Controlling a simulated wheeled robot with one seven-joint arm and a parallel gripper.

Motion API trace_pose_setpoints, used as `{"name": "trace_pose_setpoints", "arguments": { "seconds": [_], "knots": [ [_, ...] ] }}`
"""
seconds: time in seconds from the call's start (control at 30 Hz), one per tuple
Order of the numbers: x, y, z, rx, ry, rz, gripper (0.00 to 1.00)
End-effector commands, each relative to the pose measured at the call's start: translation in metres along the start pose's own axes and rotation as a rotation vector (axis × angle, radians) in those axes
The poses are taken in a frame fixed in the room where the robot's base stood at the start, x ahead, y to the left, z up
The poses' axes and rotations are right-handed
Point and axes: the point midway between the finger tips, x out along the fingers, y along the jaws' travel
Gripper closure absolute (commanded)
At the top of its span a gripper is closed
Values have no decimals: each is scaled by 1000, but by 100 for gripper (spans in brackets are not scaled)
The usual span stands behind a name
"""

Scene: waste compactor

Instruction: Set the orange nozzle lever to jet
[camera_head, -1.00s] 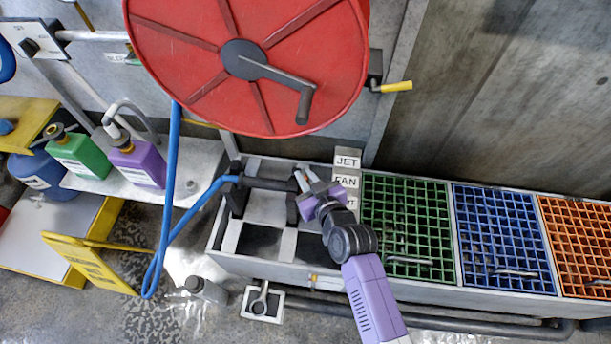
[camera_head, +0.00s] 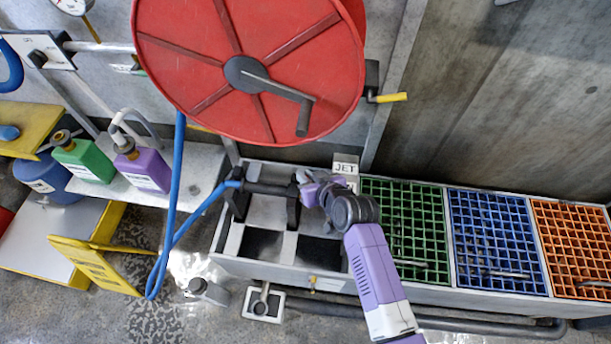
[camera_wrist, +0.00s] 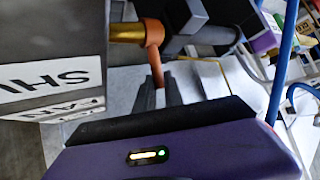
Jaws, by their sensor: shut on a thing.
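The orange nozzle lever (camera_wrist: 154,58) shows in the wrist view beside a brass nozzle tip (camera_wrist: 127,33) on the dark nozzle body (camera_wrist: 205,38). The nozzle (camera_head: 268,188) lies across two black supports in the head view, with a blue hose at its left end. My gripper (camera_wrist: 158,95) is shut on the lever's lower end, between its dark fingertips. In the head view my gripper (camera_head: 306,182) is at the nozzle's right end and hides the lever. The JET label (camera_head: 345,168) is just right of and above it; the labels below it are covered by my arm.
A red hose reel (camera_head: 250,70) with a crank hangs above the bench. Green (camera_head: 408,230), blue (camera_head: 497,240) and orange grates lie to the right. Purple (camera_head: 143,170) and green bottles stand on a shelf at left. A blue hose (camera_head: 175,180) hangs left of the nozzle.

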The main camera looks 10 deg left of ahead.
Motion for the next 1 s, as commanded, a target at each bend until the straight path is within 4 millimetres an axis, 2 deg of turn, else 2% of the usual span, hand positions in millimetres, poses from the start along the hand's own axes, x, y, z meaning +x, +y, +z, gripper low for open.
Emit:
{"name": "trace_pose_setpoints", "arguments": {
  "seconds": [0.03,0.5,1.0],
  "knots": [
    [1,3,-6,20,-33,-9,100],
    [24,16,-5,189,-310,-88,100],
    [29,18,-4,240,-395,-112,100]
  ]
}}
